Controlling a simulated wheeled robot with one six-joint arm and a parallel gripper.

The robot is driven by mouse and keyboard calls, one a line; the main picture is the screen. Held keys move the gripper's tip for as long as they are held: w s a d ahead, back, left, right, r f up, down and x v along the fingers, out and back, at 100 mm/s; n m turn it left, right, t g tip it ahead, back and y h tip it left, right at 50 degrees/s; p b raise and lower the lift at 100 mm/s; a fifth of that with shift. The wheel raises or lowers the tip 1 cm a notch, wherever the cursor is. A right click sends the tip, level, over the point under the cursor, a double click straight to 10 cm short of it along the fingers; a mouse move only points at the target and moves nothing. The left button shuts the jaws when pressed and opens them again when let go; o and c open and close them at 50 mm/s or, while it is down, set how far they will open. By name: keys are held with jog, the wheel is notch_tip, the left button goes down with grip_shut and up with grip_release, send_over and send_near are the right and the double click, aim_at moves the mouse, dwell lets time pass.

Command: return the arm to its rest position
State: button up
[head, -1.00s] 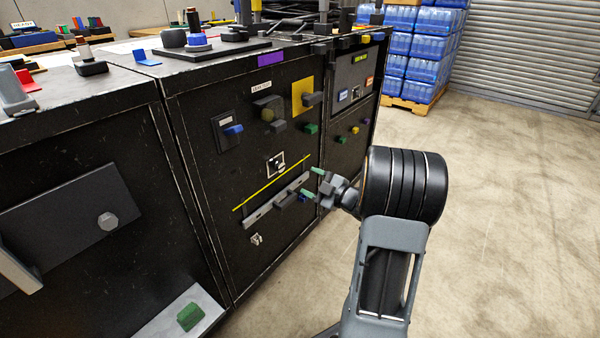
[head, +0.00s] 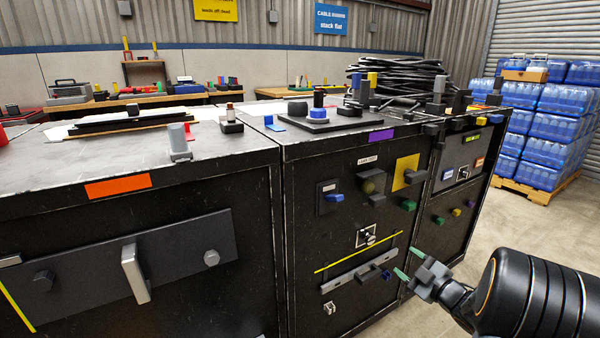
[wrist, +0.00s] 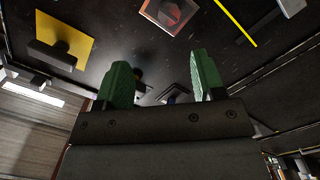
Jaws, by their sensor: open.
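My gripper (head: 407,263) is at the lower right in the head view, in front of the black cabinet (head: 305,255) with the purple label. Its two green fingers are apart with nothing between them. In the wrist view my gripper (wrist: 163,80) also shows open and empty, with the dark cabinet front behind the fingers. My arm reaches in from the lower right corner. The fingers appear close to the rail with dark blocks (head: 368,275), but I cannot tell the exact gap.
The cabinet front carries a yellow plate (head: 405,172), a blue knob (head: 334,198) and a green knob (head: 408,205). A left cabinet has a protruding grey handle (head: 133,272). Blue bottle packs (head: 560,135) stand on a pallet at the right. Concrete floor (head: 508,222) is open there.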

jog(key=s+a+r+m+g+h+p, duration=0.1)
jog(key=a+r+m+g+h+p, duration=0.15)
jog(key=r+p, duration=0.55)
jog(key=a+r+m+g+h+p, duration=0.1)
jog(key=r+m+h+p, duration=0.4)
jog(key=r, duration=0.4)
jog(key=s+a+r+m+g+h+p, duration=0.1)
jog(key=r+m+h+p, duration=0.1)
jog(key=r+p, duration=0.6)
jog(key=s+a+r+m+g+y+p, duration=0.1)
jog(key=s+a+r+m+g+p, duration=0.1)
jog(key=s+a+r+g+p, duration=0.2)
jog(key=s+a+r+m+g+y+p, duration=0.2)
jog(key=s+a+r+g+p, duration=0.2)
jog(key=s+a+r+p, duration=0.4)
jog(key=s+a+p, duration=0.1)
jog(key=s+p, duration=0.1)
jog(key=s, duration=0.2)
jog(key=shift+s+a+r, duration=0.3)
jog(key=shift+r, duration=0.05)
